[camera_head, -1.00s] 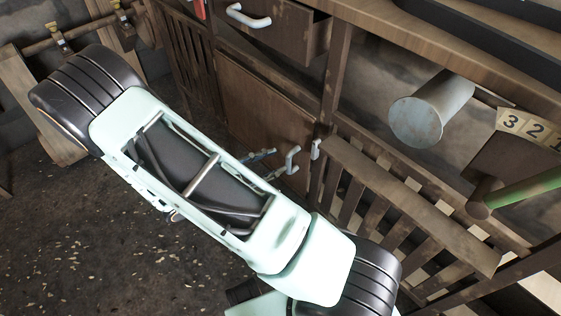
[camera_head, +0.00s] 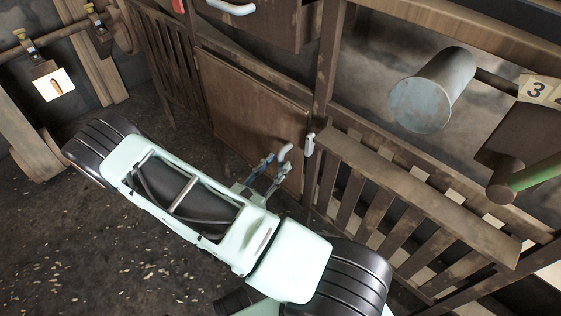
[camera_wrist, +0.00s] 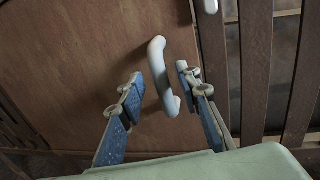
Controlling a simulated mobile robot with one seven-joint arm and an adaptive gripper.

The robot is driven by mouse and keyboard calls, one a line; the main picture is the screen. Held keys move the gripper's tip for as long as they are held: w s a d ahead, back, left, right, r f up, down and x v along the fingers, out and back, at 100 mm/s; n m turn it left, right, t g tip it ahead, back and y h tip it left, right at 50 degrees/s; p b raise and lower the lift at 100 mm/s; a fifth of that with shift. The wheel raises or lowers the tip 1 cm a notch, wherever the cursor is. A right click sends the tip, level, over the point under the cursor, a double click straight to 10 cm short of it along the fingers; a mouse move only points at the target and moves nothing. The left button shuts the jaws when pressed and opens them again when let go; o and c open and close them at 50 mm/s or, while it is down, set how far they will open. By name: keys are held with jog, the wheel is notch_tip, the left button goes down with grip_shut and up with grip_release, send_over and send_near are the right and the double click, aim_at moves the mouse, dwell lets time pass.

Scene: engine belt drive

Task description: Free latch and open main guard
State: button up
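The main guard appears to be the brown panel door (camera_head: 235,110) low in the wooden frame; it looks closed. It has a white curved handle (camera_head: 285,151), also seen in the wrist view (camera_wrist: 157,62). A small white latch (camera_head: 309,144) sits on the post right of the door; its end shows at the top of the wrist view (camera_wrist: 209,5). My gripper (camera_wrist: 160,75) is open, its blue-padded fingers on either side of the handle, with gaps visible. In the head view my gripper (camera_head: 266,172) is at the handle, partly covering it.
A slatted wooden rail (camera_head: 400,195) stands right of the door. A grey cylinder (camera_head: 432,90) juts out above it, near a green bar (camera_head: 535,172) and number plates (camera_head: 538,90). A drawer (camera_head: 265,20) is above the door. The speckled floor (camera_head: 130,255) at left is open.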

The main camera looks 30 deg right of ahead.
jog(key=shift+x, duration=1.4)
jog(key=shift+c, duration=0.4)
grip_shut()
